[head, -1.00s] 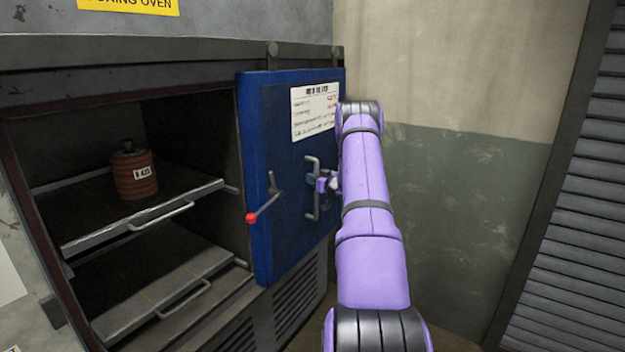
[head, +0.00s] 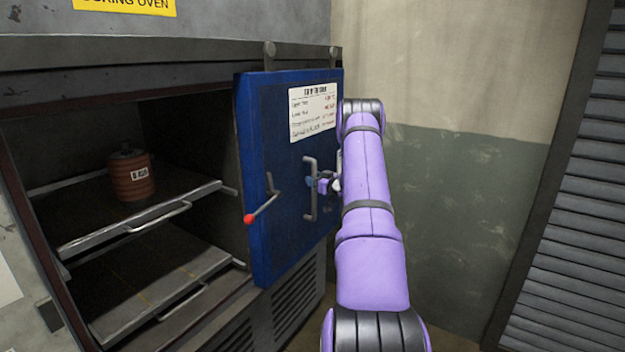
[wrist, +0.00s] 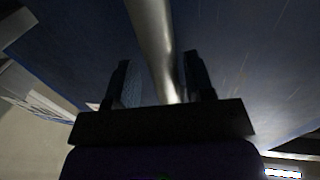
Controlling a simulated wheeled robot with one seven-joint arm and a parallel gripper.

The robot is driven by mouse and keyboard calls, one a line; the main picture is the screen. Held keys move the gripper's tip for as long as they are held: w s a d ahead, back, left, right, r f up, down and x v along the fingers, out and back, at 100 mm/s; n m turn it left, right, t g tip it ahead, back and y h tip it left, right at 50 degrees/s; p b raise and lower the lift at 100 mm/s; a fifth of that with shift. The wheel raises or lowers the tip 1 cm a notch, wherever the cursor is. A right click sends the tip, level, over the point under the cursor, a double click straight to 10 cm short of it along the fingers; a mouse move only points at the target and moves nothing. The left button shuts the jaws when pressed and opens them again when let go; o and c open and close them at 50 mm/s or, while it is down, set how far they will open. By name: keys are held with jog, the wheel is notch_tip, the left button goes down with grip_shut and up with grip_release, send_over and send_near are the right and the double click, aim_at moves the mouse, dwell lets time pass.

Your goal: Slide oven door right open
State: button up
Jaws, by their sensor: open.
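The blue oven door (head: 290,215) hangs from rollers at the right of the oven front in the head view. The oven chamber to its left stands open. A vertical metal bar handle (head: 307,205) is on the door's face, right of a lever with a red knob (head: 249,219). My gripper (head: 320,182) is at this handle. In the wrist view, my gripper (wrist: 158,78) is open, with one dark finger on each side of the metal handle (wrist: 152,40). Whether either finger touches the bar, I cannot tell.
Inside the oven, a reddish-brown ribbed canister (head: 133,180) stands on the upper pull-out shelf (head: 90,225); a lower shelf (head: 140,290) is below. A grey-green wall (head: 460,200) stands right of the oven, and a slatted shutter (head: 580,200) is at the far right.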

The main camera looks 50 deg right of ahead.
jog(key=s+a, duration=0.1)
jog(key=s, duration=0.8)
jog(key=shift+a, duration=0.15)
jog(key=shift+s, duration=0.1)
